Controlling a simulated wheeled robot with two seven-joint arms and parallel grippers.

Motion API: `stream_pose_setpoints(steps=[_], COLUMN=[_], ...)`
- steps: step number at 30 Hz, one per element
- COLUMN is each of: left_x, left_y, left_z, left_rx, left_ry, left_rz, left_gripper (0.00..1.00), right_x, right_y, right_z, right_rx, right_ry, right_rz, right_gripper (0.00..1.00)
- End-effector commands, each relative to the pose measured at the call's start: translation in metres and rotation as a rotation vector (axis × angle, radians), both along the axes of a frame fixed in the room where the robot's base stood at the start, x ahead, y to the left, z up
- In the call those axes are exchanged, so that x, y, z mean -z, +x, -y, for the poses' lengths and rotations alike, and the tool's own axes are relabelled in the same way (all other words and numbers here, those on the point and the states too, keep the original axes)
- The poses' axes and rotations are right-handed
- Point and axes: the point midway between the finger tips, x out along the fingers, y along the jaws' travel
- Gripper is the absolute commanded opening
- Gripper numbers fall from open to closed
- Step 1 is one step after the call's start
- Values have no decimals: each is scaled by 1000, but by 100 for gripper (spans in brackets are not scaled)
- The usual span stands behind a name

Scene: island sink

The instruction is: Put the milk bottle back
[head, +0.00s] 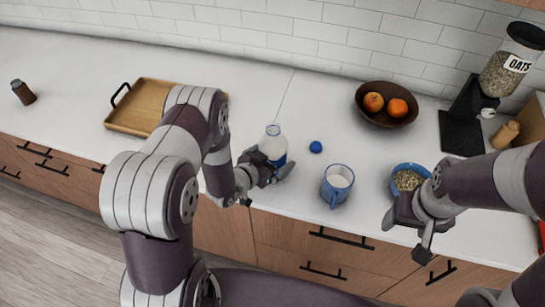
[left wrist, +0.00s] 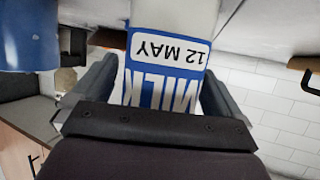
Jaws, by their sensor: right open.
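The milk bottle (head: 273,146) is upright and uncapped, with white milk and a blue label, near the counter's front edge. Its label (left wrist: 165,75) reads MILK and 12 MAY in the left wrist view, upside down. My left gripper (head: 273,172) has its fingers on both sides of the bottle, close against it; I cannot tell if the base rests on the counter. A blue cap (head: 315,147) lies to the right of the bottle. My right gripper (head: 405,232) is open and empty in front of the oats bowl.
A blue mug (head: 337,185) of milk stands right of the bottle, and a blue bowl of oats (head: 408,180) beyond it. Behind are a fruit bowl (head: 386,120) and an oats dispenser (head: 505,75). A wooden tray (head: 133,116) and brown bottle (head: 23,92) are left.

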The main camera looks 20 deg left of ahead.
Motion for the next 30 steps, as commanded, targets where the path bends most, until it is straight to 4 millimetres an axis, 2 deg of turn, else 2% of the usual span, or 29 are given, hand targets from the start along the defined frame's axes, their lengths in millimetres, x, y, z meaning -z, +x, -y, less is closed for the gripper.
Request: stream_pose_setpoints(steps=[5, 8, 18, 22, 26, 30], left_x=[-6, -7, -37, -46, -49, -58], left_y=[0, -9, -77, -95, -95, -84], left_z=[0, -5, -35, -42, -49, -73], left_rx=[0, -2, -7, -4, -9, -108], left_ry=[0, 0, 0, 0, 51, 237], left_rz=[0, -1, 0, 0, -55, -339], left_gripper=[100, 100, 100, 100, 100, 100], right_x=[-5, 0, 14, 16, 16, 16], right_y=[0, 0, 0, 0, 0, 0], right_z=[0, 0, 0, 0, 0, 0], right_rx=[0, 0, 0, 0, 0, 0], right_ry=[0, 0, 0, 0, 0, 0], right_rz=[0, 0, 0, 0, 0, 0], right_gripper=[69, 69, 69, 69, 69, 69])
